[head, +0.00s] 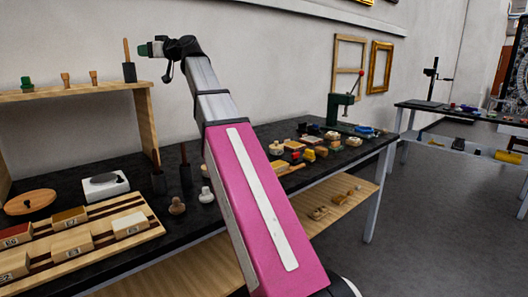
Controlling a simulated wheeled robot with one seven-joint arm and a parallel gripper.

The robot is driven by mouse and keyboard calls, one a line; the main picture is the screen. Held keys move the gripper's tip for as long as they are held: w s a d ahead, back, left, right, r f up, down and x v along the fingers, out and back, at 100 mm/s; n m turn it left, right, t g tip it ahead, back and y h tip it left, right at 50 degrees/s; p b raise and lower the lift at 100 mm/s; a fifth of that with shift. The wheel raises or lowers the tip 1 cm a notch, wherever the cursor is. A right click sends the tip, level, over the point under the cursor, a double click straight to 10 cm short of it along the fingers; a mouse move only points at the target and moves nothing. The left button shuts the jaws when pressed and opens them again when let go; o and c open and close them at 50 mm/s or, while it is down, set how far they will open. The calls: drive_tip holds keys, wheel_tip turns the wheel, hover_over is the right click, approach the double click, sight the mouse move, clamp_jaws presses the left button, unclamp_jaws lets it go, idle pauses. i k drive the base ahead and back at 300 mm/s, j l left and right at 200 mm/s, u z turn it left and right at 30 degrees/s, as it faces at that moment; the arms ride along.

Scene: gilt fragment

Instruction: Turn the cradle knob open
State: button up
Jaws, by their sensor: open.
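My gripper (146,49) is at the upper left of the head view, at the end of my raised arm. It is open, small in the picture, and in front of the wall above the bench. I see nothing held in it. I cannot pick out a cradle knob for certain. A green press-like stand with a red-tipped lever (343,103) is at the far right end of the bench. My arm hides the middle of the bench.
A wooden shelf (70,91) with small tools stands at left, near the gripper. A striped board (95,240) carries several labelled blocks. Many small items crowd the bench's right part. Frames (379,68) hang on the wall. Floor (430,220) at right is clear.

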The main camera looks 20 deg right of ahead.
sight(295, 156)
drive_tip(key=j+z, duration=0.1)
drive_tip(key=z, duration=0.3)
drive_tip(key=j+z, duration=0.1)
drive_tip(key=z, duration=0.35)
drive_tip(key=j+z, duration=0.1)
drive_tip(key=z, duration=0.3)
drive_tip(key=i, duration=0.05)
